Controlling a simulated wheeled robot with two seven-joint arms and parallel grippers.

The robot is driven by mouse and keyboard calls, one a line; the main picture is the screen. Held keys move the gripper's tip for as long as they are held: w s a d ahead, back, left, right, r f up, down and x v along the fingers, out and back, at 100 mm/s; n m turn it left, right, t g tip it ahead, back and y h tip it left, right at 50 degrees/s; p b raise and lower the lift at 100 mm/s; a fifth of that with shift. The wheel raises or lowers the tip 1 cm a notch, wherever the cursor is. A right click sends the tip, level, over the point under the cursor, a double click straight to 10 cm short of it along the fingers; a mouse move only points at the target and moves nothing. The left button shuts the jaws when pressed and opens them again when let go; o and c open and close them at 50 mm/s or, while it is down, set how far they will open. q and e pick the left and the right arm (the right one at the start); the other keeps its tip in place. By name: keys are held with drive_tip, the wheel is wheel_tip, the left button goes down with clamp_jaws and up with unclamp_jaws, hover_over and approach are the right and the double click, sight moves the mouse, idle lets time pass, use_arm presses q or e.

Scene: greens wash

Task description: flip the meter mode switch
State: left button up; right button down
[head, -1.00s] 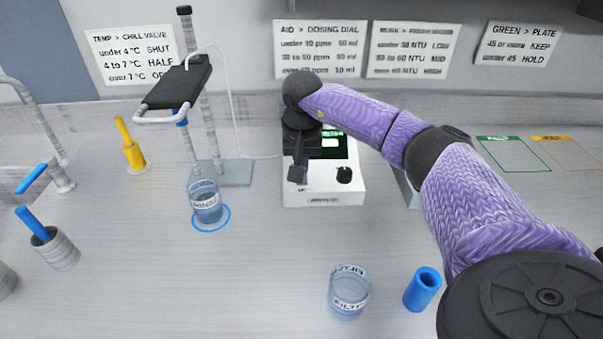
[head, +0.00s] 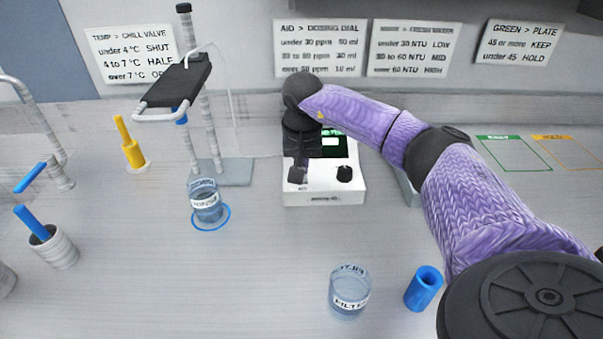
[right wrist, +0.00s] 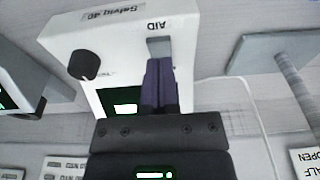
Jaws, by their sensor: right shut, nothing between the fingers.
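The meter is a white box (head: 325,190) on the bench at the centre of the head view, with a black knob (head: 344,174) and a lit green display (head: 331,141). In the right wrist view the meter (right wrist: 110,40) shows upside down. A grey switch (right wrist: 159,46) sits on its face beside the printed word AID. My right gripper (right wrist: 160,75) is shut and empty, with its purple fingertips right at the switch; I cannot tell whether they touch. In the head view my right gripper (head: 302,160) reaches down over the meter's left part. My left gripper is out of view.
A beaker (head: 205,203) stands in a blue ring left of the meter, near a stand (head: 222,173). Another beaker (head: 349,292) and a blue cylinder (head: 423,288) are at the front. The bench between is clear. Printed cards (head: 319,48) hang on the wall behind.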

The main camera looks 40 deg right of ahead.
drive_tip(key=shift+f+b, duration=0.5)
drive_tip(key=shift+f, duration=0.4)
wheel_tip(320, 180, up, 7)
drive_tip(key=p, duration=0.6)
drive_tip(key=shift+r, duration=0.2)
drive_tip(key=shift+f, duration=0.15)
